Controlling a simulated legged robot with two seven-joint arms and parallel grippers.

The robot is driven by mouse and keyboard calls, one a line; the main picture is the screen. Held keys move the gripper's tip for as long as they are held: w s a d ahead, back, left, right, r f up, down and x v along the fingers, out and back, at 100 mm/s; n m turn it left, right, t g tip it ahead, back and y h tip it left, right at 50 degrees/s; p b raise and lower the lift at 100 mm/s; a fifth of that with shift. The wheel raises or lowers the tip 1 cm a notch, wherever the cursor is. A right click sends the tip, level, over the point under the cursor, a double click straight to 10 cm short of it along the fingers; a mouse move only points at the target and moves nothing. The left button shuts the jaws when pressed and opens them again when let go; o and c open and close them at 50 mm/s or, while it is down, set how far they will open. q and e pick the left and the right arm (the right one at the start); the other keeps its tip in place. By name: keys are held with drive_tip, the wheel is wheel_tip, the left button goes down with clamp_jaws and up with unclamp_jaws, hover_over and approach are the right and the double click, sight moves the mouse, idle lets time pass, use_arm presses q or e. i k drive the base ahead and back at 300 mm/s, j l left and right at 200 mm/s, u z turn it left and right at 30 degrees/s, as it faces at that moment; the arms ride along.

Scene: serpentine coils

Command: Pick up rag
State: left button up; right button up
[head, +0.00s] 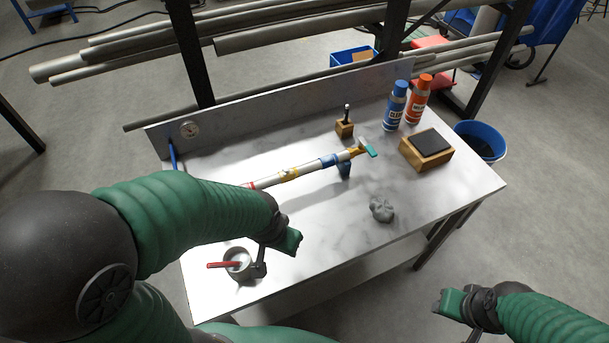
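A crumpled grey lump, apparently the rag (381,209), lies on the white marbled bench top, right of the middle. My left gripper (275,254) is over the front left of the bench, left of and nearer than the rag, with its fingers apart and no rag between them. Its dark finger is close beside a cup; I cannot tell if they touch. My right gripper (458,318) is off the bench at the lower right, in front of the rag and to its right. Its fingers look spread and empty.
The cup (238,262) holds white stuff and a red-handled tool. A taped tube (300,171) lies behind the rag on a blue support. A wooden block with a dark pad (428,147), two spray cans (396,105) and a small wooden holder (344,128) stand at the back.

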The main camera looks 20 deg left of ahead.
sight(382, 211)
drive_tip(key=i+l+u, duration=0.2)
drive_tip(key=i+l, duration=0.15)
drive_tip(key=l, duration=0.25)
drive_tip(key=i+l, duration=0.15)
drive_tip(key=l, duration=0.2)
drive_tip(key=i+l+u, duration=0.15)
drive_tip(key=l, duration=0.15)
drive_tip(key=i+l+u, duration=0.1)
drive_tip(key=l, duration=0.25)
drive_tip(key=i+l+u, duration=0.1)
drive_tip(key=l, duration=0.25)
drive_tip(key=i, duration=0.05)
